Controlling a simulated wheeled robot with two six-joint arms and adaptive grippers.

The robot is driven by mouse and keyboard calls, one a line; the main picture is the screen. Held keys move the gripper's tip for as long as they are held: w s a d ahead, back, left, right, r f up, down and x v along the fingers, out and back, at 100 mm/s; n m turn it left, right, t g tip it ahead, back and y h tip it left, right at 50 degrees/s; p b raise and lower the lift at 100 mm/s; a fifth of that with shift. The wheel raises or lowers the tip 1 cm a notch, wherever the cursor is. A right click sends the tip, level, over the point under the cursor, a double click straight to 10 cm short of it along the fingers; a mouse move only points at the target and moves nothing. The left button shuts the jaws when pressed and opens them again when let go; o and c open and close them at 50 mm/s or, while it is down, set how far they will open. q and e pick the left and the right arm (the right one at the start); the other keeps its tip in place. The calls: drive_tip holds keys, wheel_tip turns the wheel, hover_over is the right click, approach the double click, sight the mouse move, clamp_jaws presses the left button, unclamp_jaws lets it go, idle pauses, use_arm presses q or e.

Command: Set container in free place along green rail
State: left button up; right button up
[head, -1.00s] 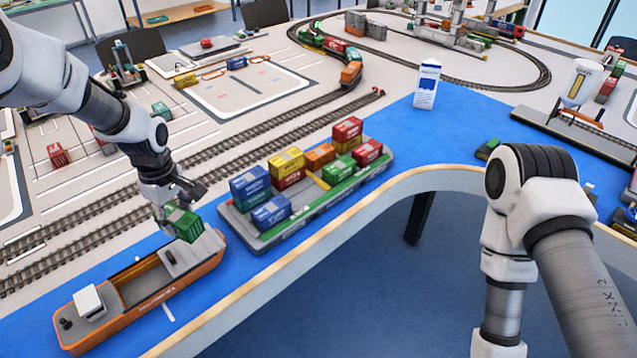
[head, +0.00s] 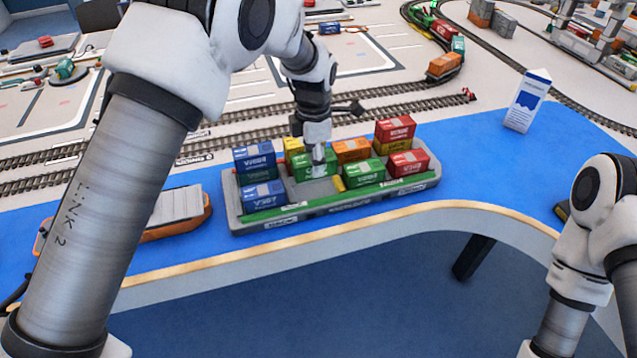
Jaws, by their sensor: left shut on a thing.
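My left gripper (head: 318,158) is over the grey barge (head: 238,215), shut on a green container (head: 304,168). The gripper hides part of this container, and I cannot tell whether it touches the deck. A green rail (head: 400,187) runs along the barge's near side. Beside the rail stand a blue container (head: 263,196) at the left, then a bare stretch of deck (head: 312,191), then another green container (head: 364,173) and a red container (head: 408,163). The held container is behind that bare stretch. My right gripper is out of the picture.
An orange ship (head: 180,212) lies left, partly hidden by my arm. A white carton (head: 526,100) stands right.

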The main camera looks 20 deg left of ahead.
use_arm(q)
wheel_tip(320, 180, down, 6)
drive_tip(key=shift+w+d+f, duration=0.1)
drive_tip(key=shift+f, duration=0.1)
drive_tip(key=o, duration=1.2)
wheel_tip(320, 180, up, 12)
drive_tip(key=shift+r, duration=0.15)
